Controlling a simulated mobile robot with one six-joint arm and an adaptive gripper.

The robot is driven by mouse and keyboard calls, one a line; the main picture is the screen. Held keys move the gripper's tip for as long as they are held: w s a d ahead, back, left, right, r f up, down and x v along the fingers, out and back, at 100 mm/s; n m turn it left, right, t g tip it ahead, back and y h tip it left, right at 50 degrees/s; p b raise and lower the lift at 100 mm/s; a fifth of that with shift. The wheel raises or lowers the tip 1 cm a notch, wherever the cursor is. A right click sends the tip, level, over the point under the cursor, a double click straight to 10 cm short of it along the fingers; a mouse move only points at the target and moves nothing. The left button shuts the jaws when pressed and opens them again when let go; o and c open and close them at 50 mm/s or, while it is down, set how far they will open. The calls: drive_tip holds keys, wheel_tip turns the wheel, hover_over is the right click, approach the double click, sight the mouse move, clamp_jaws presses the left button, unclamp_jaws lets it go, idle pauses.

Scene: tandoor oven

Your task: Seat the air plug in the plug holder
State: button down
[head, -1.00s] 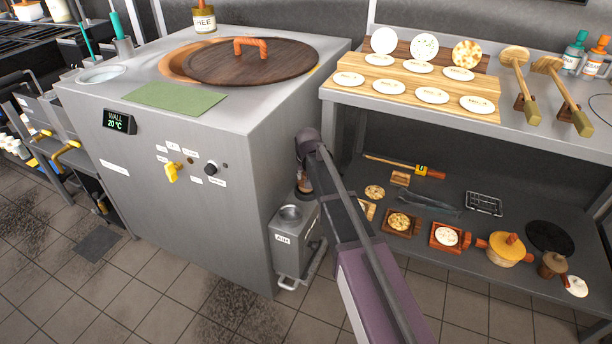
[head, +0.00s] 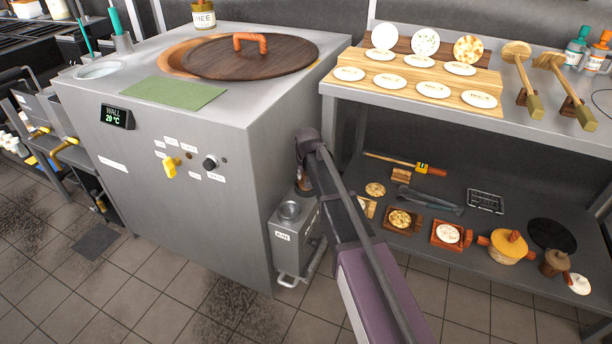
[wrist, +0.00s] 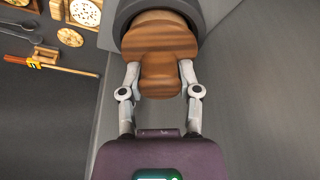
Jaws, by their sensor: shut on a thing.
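The air plug (wrist: 160,72) is a brown wooden piece with a broad head and a narrower grip. My gripper (wrist: 160,82) is shut on the grip, one finger on each side. The plug's broad end lies inside or against a dark grey round rim (wrist: 122,18) at the top of the wrist view; how deep it sits cannot be told. Whether this rim is the plug holder or an air opening is not clear. In the head view my arm reaches down beside the oven's right side and hides most of the plug.
The steel oven (head: 190,200) stands close on the left, with a small labelled metal box (head: 291,235) at its lower right. Tiled floor is open in front.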

drive_tip(key=shift+f, duration=0.2)
drive_tip(key=shift+c, duration=1.1)
unclamp_jaws()
drive_tip(key=shift+r, duration=0.2)
drive_tip(key=shift+p+v, duration=3.75)
drive_tip(key=shift+v, duration=0.15)
